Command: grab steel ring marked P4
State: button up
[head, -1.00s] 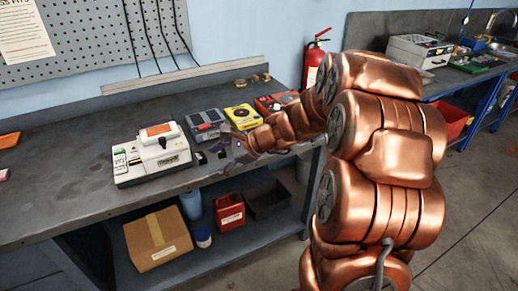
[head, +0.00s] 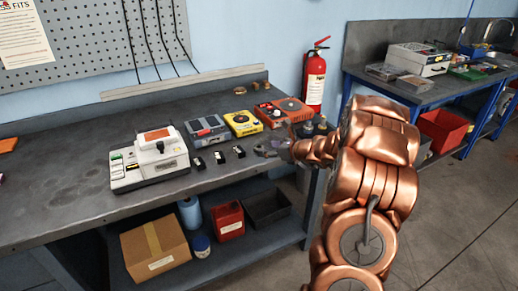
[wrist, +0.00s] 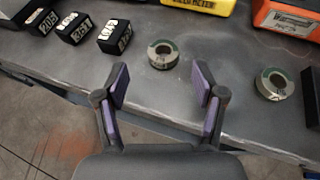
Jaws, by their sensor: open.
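Two steel rings show in the wrist view, lying flat on the grey bench top. One ring (wrist: 162,54) is straight ahead, just beyond the space between my fingertips. The other ring (wrist: 274,84) lies to the right, outside my right finger. Both carry a pale greenish label, but the marks are too small to read, so I cannot tell which is P4. My gripper (wrist: 160,82) is open and empty, its purple-lined fingers spread near the bench's front edge. In the head view my gripper (head: 270,149) is over the right front of the bench, and I cannot make out the rings there.
Several black labelled blocks (wrist: 74,27) stand left of the nearer ring. Behind are a yellow meter (head: 242,123) and an orange box (head: 290,108). A white machine (head: 150,161) stands farther left. A dark block (wrist: 312,92) is at the right picture edge.

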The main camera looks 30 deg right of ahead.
aim_at(257, 146)
jog(key=shift+d+p+x, duration=0.1)
jog(key=shift+p+x, duration=0.2)
jog(key=shift+x, duration=0.9)
jog(key=shift+d+p+x, duration=0.15)
jog(key=shift+p+x, duration=0.15)
jog(key=shift+x, duration=0.85)
jog(key=shift+w, duration=0.1)
jog(key=shift+c, duration=0.2)
jog(key=c, duration=1.3)
jog(key=shift+o, duration=0.2)
jog(key=shift+r, duration=0.1)
